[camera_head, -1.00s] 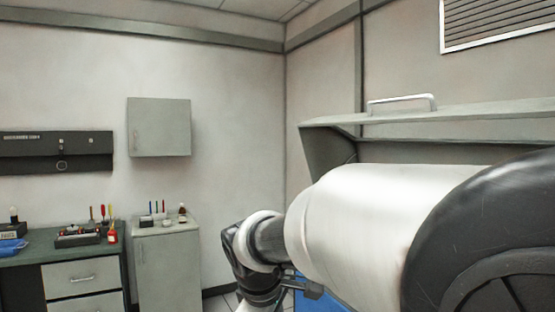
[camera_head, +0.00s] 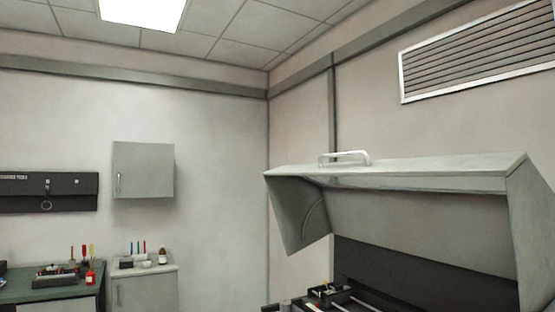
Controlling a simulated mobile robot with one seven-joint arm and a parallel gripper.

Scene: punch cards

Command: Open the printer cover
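The printer cover (camera_head: 440,166) is a large grey-green hood at the right of the head view. It stands raised, with its front edge lifted and a dark opening beneath it. A pale bar handle (camera_head: 345,157) sits on its top near the left front. Part of the printer's dark inside (camera_head: 335,298) shows below the cover, with rods and small parts. The lower part of the printer is cut off by the frame. My gripper and arm are not in view.
A green-topped workbench (camera_head: 50,288) with tools and a small grey cabinet (camera_head: 145,288) with bottles stand at the lower left. A wall cabinet (camera_head: 143,170) and a dark tool panel (camera_head: 50,192) hang on the left wall. A vent (camera_head: 480,52) is high on the right.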

